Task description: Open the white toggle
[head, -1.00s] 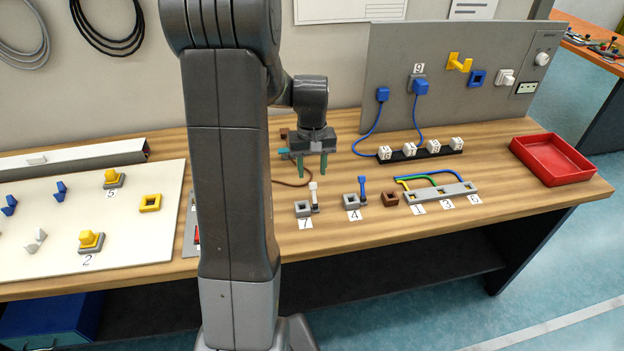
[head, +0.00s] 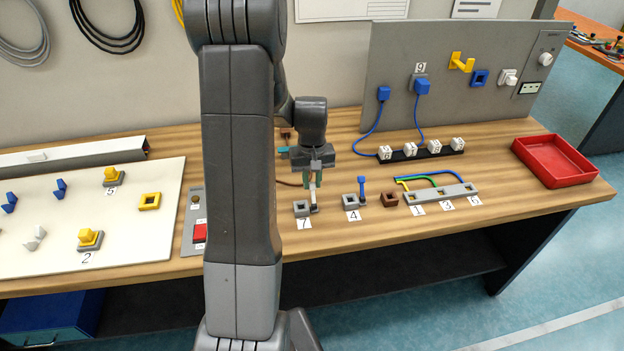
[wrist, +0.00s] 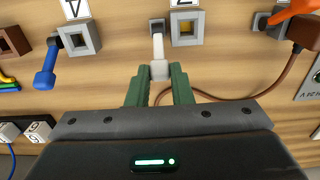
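The white toggle (head: 312,197) stands beside the grey square socket marked 7 on the wooden bench. In the wrist view the white toggle (wrist: 158,58) is a thin lever on a small grey base, its wider white end towards me. My gripper (head: 313,182) is directly over it, pointing down. In the wrist view my gripper (wrist: 159,73) has its two green fingers on either side of the toggle's wide end, with a small gap at each side. It is open, and the toggle's lower part is partly hidden in the head view.
The grey socket (wrist: 187,28) is close beside the toggle. A blue toggle (head: 362,190) and another grey socket (head: 350,201) stand to the right. A brown cable (wrist: 225,98) runs behind the fingers. A red tray (head: 553,160) is at the far right.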

